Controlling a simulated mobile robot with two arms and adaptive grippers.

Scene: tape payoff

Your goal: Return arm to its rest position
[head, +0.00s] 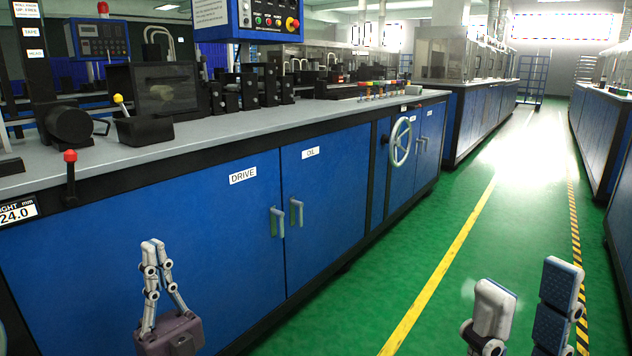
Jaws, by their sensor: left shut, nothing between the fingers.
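My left gripper (153,244) stands upright at the lower left of the head view, in front of the blue cabinet doors. Its two slim grey fingers meet at the tips, with nothing held between them. My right gripper (529,280) is at the bottom right, over the green floor beside the striped line. Its two fingers, with blue-grey pads, stand apart and nothing shows between them. Its lower part is cut off by the frame's bottom edge. Both grippers appear clear of the machine.
A long blue machine cabinet (325,210) with DRIVE and OIL doors runs along the left. Door handles (297,211), a handwheel (400,142) and a red-knobbed lever (70,178) stick out. The green aisle (470,250) is open, with more cabinets (603,135) on the right.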

